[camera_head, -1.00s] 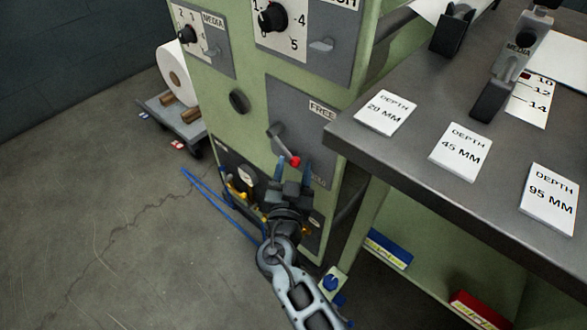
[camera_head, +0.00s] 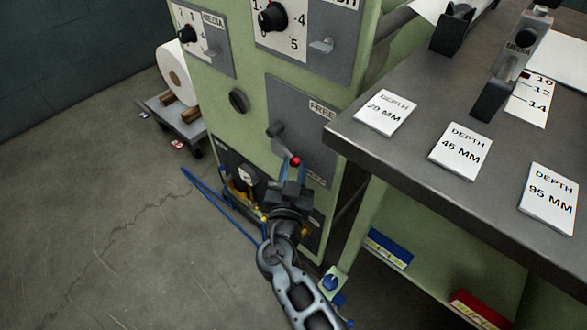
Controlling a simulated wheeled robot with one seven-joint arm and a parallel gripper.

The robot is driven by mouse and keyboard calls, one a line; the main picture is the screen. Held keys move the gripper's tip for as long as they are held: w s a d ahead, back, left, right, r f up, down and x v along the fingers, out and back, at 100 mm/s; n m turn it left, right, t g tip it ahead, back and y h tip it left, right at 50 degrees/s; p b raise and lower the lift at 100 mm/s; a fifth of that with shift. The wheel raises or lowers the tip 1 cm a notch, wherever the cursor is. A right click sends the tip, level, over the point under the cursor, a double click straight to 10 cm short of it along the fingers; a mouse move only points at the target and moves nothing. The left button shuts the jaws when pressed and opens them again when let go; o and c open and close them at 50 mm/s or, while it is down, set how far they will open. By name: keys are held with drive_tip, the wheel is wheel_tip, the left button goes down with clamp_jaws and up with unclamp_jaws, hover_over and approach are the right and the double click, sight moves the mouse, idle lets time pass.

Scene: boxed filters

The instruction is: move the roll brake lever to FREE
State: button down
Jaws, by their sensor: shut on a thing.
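The roll brake lever (camera_head: 279,136) is a grey arm with a red knob (camera_head: 295,161), on a grey plate (camera_head: 312,148) on the green machine's front. It points down and to the right from its pivot. The FREE label (camera_head: 322,110) is at the plate's upper right. Another label at the plate's lower right is partly hidden by my gripper. My gripper (camera_head: 294,168) reaches up from below, with its blue fingers closed on the red knob. The fingers hide part of the knob.
A grey table (camera_head: 440,195) with DEPTH cards stands close at the right of the lever. A dark round knob (camera_head: 238,101) sits left of the plate. A white roll on a cart (camera_head: 178,121) stands at the left. The floor there is mostly clear.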

drive_tip(key=shift+d, duration=0.15)
drive_tip(key=r+p, duration=0.1)
drive_tip(key=n+p, duration=0.1)
drive_tip(key=p, duration=0.1)
drive_tip(key=shift+s+d+r+g, duration=0.1)
drive_tip(key=shift+d+r+g, duration=0.15)
drive_tip(key=shift+r+g, duration=0.15)
drive_tip(key=r+n+g+p, duration=0.1)
drive_tip(key=r+n+p, duration=0.1)
drive_tip(key=p, duration=0.3)
drive_tip(key=r+n+g+h+p, duration=0.1)
drive_tip(key=r+n+g+p, duration=0.1)
drive_tip(key=r+p, duration=0.1)
drive_tip(key=shift+s+d+r+p, duration=0.1)
drive_tip(key=shift+d+r+p, duration=0.1)
drive_tip(key=shift+p, duration=0.7)
drive_tip(key=p, duration=0.1)
drive_tip(key=r+n+g+h+p, duration=0.1)
drive_tip(key=r+n+g+p, duration=0.1)
drive_tip(key=shift+w+a+r, duration=0.25)
drive_tip(key=shift+w+a, duration=0.05)
drive_tip(key=shift+a, duration=0.05)
drive_tip(key=shift+w+a+r+n+g+h+p, duration=0.2)
drive_tip(key=shift+a+r+n+g+h+p, duration=0.1)
drive_tip(key=shift+r+n+g+h+p, duration=0.15)
drive_tip(key=shift+w+a+r+n+g+h+p, duration=0.25)
drive_tip(key=shift+r+n+g+h+p, duration=0.1)
drive_tip(key=shift+r+n+h, duration=0.15)
